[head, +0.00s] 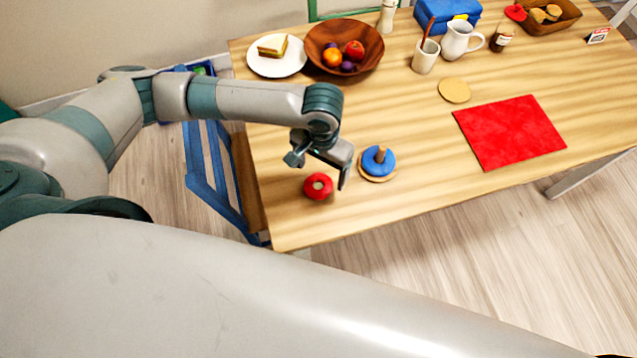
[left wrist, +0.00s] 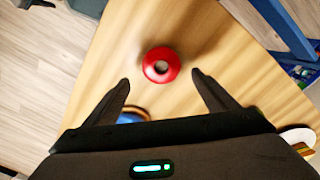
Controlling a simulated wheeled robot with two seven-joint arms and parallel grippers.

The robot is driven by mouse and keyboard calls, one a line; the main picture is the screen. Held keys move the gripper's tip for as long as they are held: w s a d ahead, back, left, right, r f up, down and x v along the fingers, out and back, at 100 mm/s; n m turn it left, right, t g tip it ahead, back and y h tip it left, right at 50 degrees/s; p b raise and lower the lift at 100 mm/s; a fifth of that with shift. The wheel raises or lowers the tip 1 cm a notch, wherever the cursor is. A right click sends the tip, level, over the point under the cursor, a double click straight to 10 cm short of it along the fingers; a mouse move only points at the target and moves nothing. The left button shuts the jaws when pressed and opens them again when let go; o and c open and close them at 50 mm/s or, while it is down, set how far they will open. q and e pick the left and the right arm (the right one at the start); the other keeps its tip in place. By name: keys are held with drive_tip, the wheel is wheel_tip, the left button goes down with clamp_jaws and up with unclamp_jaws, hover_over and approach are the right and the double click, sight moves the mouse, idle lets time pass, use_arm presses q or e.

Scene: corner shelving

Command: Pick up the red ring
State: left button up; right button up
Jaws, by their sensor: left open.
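The red ring (head: 318,186) lies flat on the wooden table near its front left corner. In the left wrist view the red ring (left wrist: 161,65) sits a little beyond the fingertips, roughly centred between them. My left gripper (head: 319,172) is open and empty above the table, beside and over the ring. Its two fingers (left wrist: 160,82) are spread wide in the wrist view. A blue ring (head: 379,161) sits on a peg on a round wooden base just right of the gripper. My right gripper is not in view.
A red mat (head: 510,132) lies to the right, with a round tan disc (head: 454,90) near it. A fruit bowl (head: 371,62) and a plate (head: 255,66) with a sandwich stand behind.

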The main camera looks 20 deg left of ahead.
sight(318, 188)
use_arm(q)
drive_tip(key=shift+s+a+f+p, duration=0.1)
drive_tip(key=shift+f+p, duration=0.15)
drive_tip(key=shift+p, duration=0.05)
drive_tip(key=f, duration=0.2)
drive_tip(key=f+p, duration=0.1)
drive_tip(key=f, duration=0.1)
drive_tip(key=shift+s+a, duration=0.2)
drive_tip(key=shift+f, duration=0.3)
drive_tip(key=shift+c, duration=0.2)
drive_tip(key=c, duration=1.1)
drive_tip(key=shift+r, duration=0.15)
